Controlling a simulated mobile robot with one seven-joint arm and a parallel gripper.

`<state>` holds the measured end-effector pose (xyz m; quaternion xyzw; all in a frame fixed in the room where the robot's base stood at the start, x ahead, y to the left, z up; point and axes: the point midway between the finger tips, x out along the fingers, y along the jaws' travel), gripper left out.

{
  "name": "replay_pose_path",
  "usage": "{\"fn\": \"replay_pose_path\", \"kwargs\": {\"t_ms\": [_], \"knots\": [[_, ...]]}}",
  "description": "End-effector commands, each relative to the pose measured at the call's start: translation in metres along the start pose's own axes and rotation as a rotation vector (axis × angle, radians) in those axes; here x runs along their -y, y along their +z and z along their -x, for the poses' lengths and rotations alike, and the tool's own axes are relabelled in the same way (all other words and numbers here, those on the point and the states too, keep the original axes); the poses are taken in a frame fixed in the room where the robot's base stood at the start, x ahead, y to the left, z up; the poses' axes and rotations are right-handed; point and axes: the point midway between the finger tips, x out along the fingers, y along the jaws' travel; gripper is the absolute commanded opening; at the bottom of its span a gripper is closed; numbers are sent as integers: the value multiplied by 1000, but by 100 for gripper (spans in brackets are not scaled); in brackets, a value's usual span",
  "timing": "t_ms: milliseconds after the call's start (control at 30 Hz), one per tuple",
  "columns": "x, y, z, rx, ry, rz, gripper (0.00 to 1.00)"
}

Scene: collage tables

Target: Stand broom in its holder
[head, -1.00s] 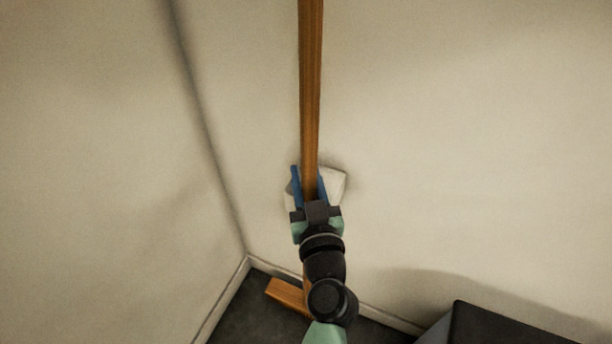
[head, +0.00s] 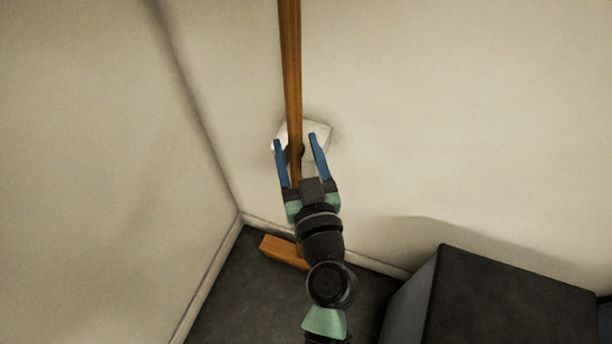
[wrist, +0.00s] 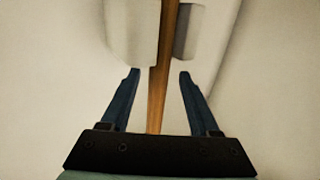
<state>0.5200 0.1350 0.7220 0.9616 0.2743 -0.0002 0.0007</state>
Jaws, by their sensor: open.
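The wooden broom (head: 291,70) stands upright near the corner, its brown handle running up past the top of the head view. Its wooden head (head: 284,252) is low by the floor, partly behind my arm. The white holder (head: 316,133) is on the wall, with the handle in front of it in the head view. In the wrist view the handle (wrist: 157,95) passes between the two pale parts of the holder (wrist: 131,35). My gripper (head: 295,140) is open, its blue fingers on either side of the handle just below the holder, with gaps on both sides in the wrist view (wrist: 160,73).
A dark box-like piece of furniture (head: 505,290) stands at the lower right. Two pale walls meet at a corner on the left, with a baseboard (head: 212,268) along the dark floor (head: 235,300). The wall right of the holder is bare.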

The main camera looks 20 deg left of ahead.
Motion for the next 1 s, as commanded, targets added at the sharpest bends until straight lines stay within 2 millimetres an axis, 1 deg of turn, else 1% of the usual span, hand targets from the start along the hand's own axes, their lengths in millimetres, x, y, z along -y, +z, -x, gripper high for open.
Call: {"fn": "replay_pose_path", "kwargs": {"t_ms": [33,200,300,400,533,1000], "knots": [[-1,3,13,2,4,-1,62],[0,2,43,1,2,-1,62],[0,2,56,1,2,-2,62],[-1,1,64,0,2,0,62],[0,0,68,0,0,0,62],[0,0,68,0,0,0,62]]}}
